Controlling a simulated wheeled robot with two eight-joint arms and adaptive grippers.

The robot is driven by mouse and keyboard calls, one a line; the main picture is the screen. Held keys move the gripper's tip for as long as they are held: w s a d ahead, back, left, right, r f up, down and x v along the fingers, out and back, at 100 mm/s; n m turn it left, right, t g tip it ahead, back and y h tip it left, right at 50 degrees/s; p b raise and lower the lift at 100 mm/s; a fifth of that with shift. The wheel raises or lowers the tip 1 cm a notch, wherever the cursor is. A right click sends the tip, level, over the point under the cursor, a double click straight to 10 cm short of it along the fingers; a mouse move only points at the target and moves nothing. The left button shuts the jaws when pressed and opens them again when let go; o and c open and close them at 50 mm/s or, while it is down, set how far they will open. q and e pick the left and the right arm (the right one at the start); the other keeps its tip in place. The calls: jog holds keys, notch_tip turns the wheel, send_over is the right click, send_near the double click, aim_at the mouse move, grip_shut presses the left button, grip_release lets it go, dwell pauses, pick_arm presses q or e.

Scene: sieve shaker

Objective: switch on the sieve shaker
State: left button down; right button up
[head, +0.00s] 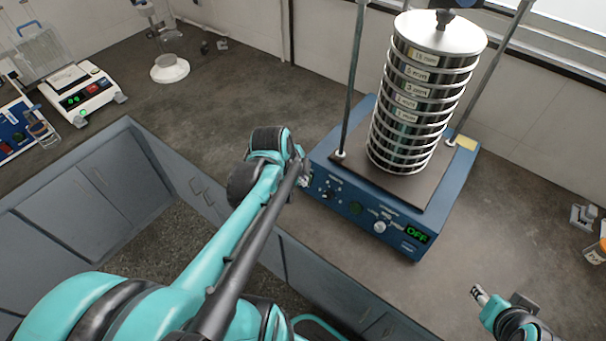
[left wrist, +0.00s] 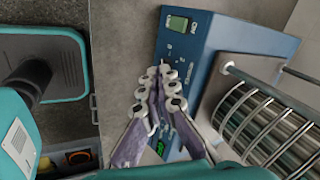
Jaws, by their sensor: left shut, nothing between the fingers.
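The sieve shaker (head: 395,215) has a blue base and a tall stack of steel sieves (head: 425,95). Its green display (head: 417,235) at the right end of the front panel reads OFF. A pale round knob (head: 380,226) sits left of it. My left gripper (head: 303,179) is at the left end of the panel and partly hides it; contact cannot be told. In the left wrist view its fingers (left wrist: 160,86) are shut and empty over the panel, with a green rectangular element (left wrist: 177,23) beyond them. My right gripper (head: 479,294) is at the lower right, its opening unclear.
Two upright rods (head: 354,75) flank the sieves. A white device (head: 82,97) with a green readout and a blue device (head: 14,128) stand at the far left. An orange-lidded jar (head: 597,252) is at the right edge. The counter (head: 230,95) left of the shaker is mostly clear.

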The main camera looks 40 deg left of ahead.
pick_arm(q)
jog(key=a+m, duration=0.1)
jog(key=a+f+m, duration=0.1)
jog(key=a+m, duration=0.2)
jog(key=a, duration=0.1)
jog(key=shift+s+a+f, duration=0.1)
jog(key=shift+s+f, duration=0.1)
jog(key=shift+f, duration=0.1)
jog(key=w+f+b, duration=0.5)
jog(key=w+f, duration=0.2)
jog(key=f, duration=0.2)
jog(key=shift+w, duration=0.4)
jog(key=shift+f, duration=0.1)
